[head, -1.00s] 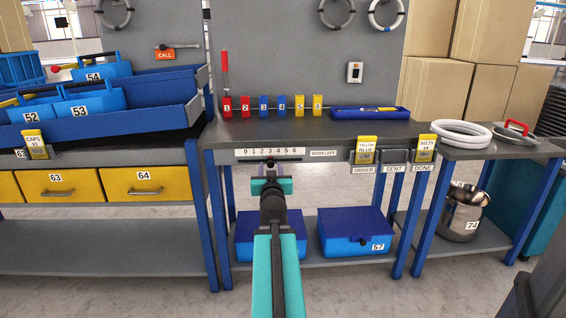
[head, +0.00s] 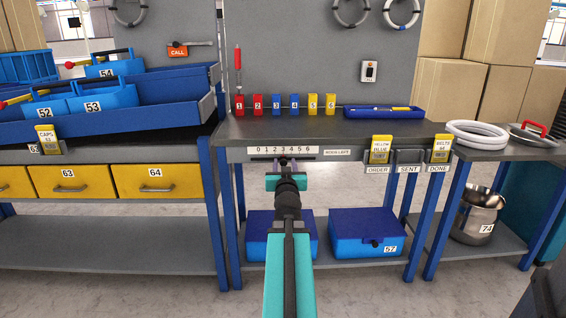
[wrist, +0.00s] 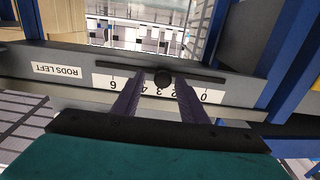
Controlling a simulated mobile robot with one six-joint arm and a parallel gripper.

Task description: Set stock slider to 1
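The stock slider is a horizontal slot under a white number strip, 0 to 6 (head: 283,150), on the front edge of the workbench. In the wrist view the strip (wrist: 113,86) appears upside down, and the round dark knob (wrist: 164,78) sits in the slot near 3. The numbers behind it are partly hidden. My gripper (head: 283,162) is in front of the slot. In the wrist view its two fingers (wrist: 160,84) are apart, one on each side of the knob, with gaps visible. Contact with the knob is not visible.
A "RODS LEFT" label (head: 338,153) is right of the strip. Yellow card holders (head: 381,150) hang further right on the edge. Numbered red, blue and yellow blocks (head: 275,105) and a blue tray (head: 384,112) stand on the bench. Blue boxes (head: 352,232) sit on the shelf below.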

